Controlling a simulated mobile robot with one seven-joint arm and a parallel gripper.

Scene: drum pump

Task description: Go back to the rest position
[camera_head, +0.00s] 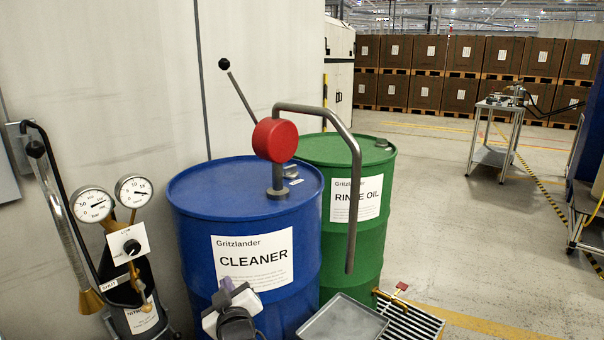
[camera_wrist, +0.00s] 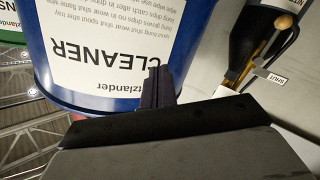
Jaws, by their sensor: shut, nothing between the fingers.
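I cannot tell the exact gap between fingers and drum. The pump with a red round body (camera_head: 275,140), a raised lever and a bent grey pipe stands on the blue drum.
A grey tray (camera_head: 345,322) lies at the front. Gauges (camera_head: 93,204) and a bottle stand left. Open floor (camera_head: 470,240) lies to the right.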

